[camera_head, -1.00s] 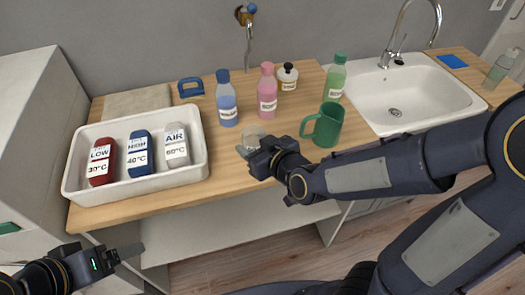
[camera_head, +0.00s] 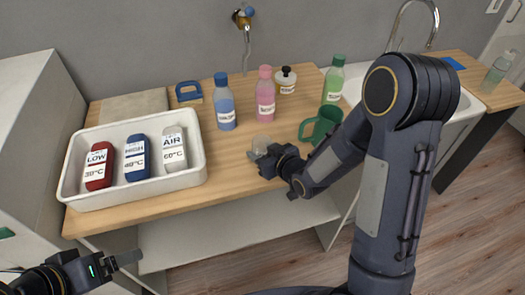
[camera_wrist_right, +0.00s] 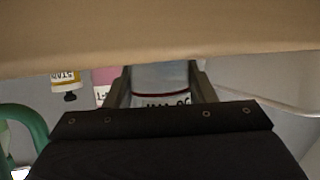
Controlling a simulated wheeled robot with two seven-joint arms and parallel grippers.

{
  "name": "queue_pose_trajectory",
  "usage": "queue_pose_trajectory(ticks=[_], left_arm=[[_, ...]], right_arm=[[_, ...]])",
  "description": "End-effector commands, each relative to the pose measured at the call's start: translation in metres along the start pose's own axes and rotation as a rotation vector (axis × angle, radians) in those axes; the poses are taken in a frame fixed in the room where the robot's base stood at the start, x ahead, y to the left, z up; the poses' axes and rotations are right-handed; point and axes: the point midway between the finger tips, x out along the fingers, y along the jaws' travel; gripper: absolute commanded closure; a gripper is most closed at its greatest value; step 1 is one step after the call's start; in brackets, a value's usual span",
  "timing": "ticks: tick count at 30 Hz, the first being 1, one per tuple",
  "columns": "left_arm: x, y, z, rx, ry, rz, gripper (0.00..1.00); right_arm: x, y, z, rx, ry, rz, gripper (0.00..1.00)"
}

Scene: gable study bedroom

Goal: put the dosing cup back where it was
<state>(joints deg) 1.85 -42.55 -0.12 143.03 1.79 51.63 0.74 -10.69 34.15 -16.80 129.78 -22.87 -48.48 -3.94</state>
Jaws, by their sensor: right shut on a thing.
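The dosing cup (camera_head: 262,142) is small and clear, near the middle of the wooden worktop, in front of the pink bottle. My right gripper (camera_head: 257,155) is shut on it from the front. In the right wrist view the cup (camera_wrist_right: 160,78) sits between the two fingers, with a dark red line and partly hidden dark print. I cannot tell whether its base touches the worktop. My left gripper (camera_head: 125,258) is low at the left, in front of the worktop's edge and away from the cup; its finger opening is unclear.
Blue (camera_head: 225,105), pink (camera_head: 265,98) and green (camera_head: 333,85) bottles and a black-capped jar (camera_head: 286,80) stand behind. A green mug (camera_head: 325,122) is close on the right. Bare wood (camera_head: 228,165) lies between tray and cup.

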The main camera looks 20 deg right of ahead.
Motion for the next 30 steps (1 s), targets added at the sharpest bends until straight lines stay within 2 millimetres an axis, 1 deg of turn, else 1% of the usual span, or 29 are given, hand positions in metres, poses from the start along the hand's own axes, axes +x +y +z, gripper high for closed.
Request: queue_pose_trajectory(ticks=[4,9,10,14,22,26,27,29,30], left_arm=[[0.001,0.0,0.0,0.0,0.0,0.0,0.18],[0.006,-0.003,0.003,0.0,0.0,0.0,0.18],[0.004,-0.002,0.002,0.0,0.0,0.0,0.18],[0.004,-0.002,0.002,0.0,0.0,0.0,0.18],[0.003,-0.002,0.002,0.0,0.0,0.0,0.18],[-0.003,0.001,-0.002,0.0,0.0,0.0,0.18],[0.001,0.0,0.0,0.0,0.001,0.0,0.18],[0.003,-0.001,0.001,0.0,0.0,0.0,0.18],[0.004,-0.002,0.002,0.0,0.0,0.0,0.18]], right_arm=[[0.0,0.0,0.0,0.0,0.001,0.0,0.76],[0.002,0.0,0.004,0.0,0.001,0.0,0.76],[0.001,0.0,0.003,0.0,0.0,0.0,0.46],[0.001,0.0,0.002,0.0,0.0,0.0,0.29],[0.001,0.0,0.002,0.0,0.0,0.0,0.28],[-0.002,0.0,-0.004,0.0,-0.001,0.0,0.28],[-0.007,0.001,-0.001,0.001,0.001,0.002,0.28],[-0.017,0.001,-0.001,0.001,0.002,0.002,0.28],[-0.025,0.001,-0.001,0.002,0.002,0.003,0.28]])
